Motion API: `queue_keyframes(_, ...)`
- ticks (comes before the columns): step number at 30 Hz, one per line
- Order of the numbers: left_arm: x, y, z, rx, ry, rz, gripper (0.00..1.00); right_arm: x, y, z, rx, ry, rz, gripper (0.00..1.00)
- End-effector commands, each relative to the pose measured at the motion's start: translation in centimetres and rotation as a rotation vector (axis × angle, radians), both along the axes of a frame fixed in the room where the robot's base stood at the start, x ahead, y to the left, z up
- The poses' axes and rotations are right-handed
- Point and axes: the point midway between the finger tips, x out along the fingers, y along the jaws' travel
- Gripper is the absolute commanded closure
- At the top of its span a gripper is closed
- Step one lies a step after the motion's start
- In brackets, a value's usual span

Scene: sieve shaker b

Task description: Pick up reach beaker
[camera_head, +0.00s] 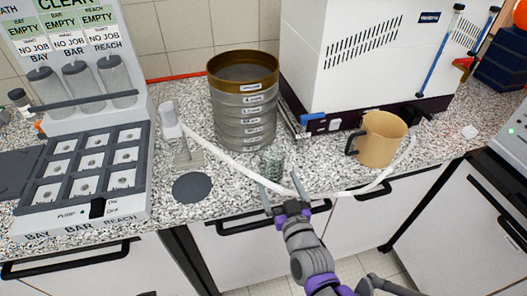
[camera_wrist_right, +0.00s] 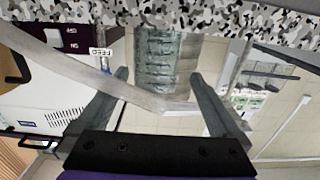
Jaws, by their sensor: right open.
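A small clear glass beaker (camera_head: 272,160) stands on the speckled counter in front of the sieve stack; I take it as the reach beaker, though no label on it is readable. My right gripper (camera_head: 282,190) is open just in front of it, fingers pointing towards it. In the right wrist view, which is upside down, a greyish see-through shape that seems to be the beaker (camera_wrist_right: 165,65) lies between and beyond the open fingers (camera_wrist_right: 165,95). No contact is visible. My left gripper is not in view.
A pale hose (camera_head: 230,165) runs along the counter near my right gripper. The sieve stack (camera_head: 243,105) stands behind, a tan jug (camera_head: 382,142) to the right, and a dark round pad (camera_head: 192,188) to the left. A labelled rack (camera_head: 85,165) fills the far left.

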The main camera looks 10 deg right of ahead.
Motion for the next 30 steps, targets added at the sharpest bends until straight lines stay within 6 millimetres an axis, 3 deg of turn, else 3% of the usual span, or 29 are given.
queue_keyframes(10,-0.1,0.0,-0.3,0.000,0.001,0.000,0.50,4.4,0.1,0.1,0.001,-0.016,-0.004,0.00)
queue_keyframes(17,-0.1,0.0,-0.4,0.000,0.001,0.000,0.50,6.2,0.1,0.0,0.001,-0.015,-0.004,0.00)
queue_keyframes(24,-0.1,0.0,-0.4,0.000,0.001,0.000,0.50,9.7,-0.1,-0.3,0.000,-0.015,-0.004,0.00)
queue_keyframes(30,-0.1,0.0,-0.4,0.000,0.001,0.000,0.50,10.9,-0.1,-0.3,0.000,-0.015,-0.004,0.00)
